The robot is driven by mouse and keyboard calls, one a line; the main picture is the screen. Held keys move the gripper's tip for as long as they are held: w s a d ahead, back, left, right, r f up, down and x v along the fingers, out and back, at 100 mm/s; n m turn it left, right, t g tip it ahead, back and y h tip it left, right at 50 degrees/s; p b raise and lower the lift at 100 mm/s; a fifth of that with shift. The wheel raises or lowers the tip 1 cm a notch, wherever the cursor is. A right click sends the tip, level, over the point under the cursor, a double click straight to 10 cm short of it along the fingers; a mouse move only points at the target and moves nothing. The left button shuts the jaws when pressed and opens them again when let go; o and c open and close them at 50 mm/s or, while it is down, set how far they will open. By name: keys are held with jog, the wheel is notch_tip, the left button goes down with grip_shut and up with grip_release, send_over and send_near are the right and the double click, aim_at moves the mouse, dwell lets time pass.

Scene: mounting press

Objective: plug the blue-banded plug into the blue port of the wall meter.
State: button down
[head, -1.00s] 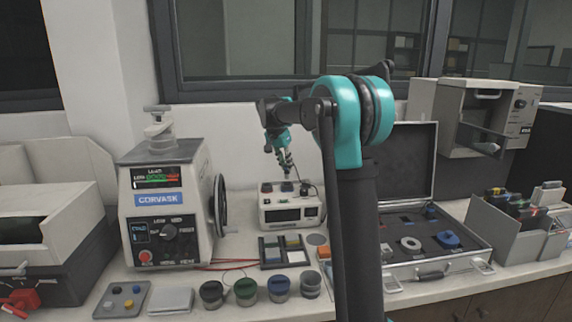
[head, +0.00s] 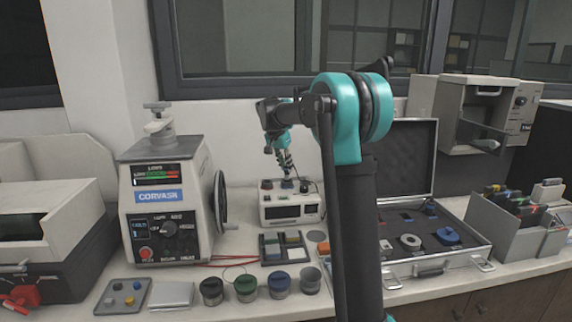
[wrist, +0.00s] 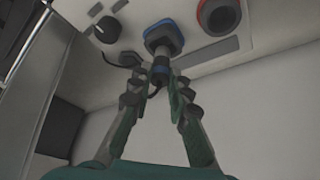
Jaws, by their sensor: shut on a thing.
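The wall meter (head: 291,212) is a pale box with a dark display, standing on the bench against the wall. In the wrist view its face shows a blue-ringed port (wrist: 163,36) beside a red-ringed port (wrist: 217,14). My gripper (wrist: 158,82) is shut on the blue-banded plug (wrist: 160,70), which lines up with the blue port. The plug's front end meets the port's opening in this view; how deep it sits I cannot tell. In the head view my gripper (head: 287,172) points down just above the meter's top, and the plug is too small to make out clearly.
The mounting press (head: 165,205) stands to the left, the open case (head: 440,262) to the right. A compartment tray (head: 283,262) and several lidded jars are in front.

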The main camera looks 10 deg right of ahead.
jog(key=shift+f, duration=0.35)
dwell(0.3)
jog(key=shift+f, duration=0.35)
jog(key=shift+f, duration=0.8)
dwell(0.4)
jog(key=c, duration=1.3)
grip_release()
jog(key=shift+c, duration=0.2)
jog(key=o, duration=0.6)
jog(key=shift+c, duration=0.2)
jog(key=shift+r, duration=0.1)
jog(key=shift+r, duration=3.7)
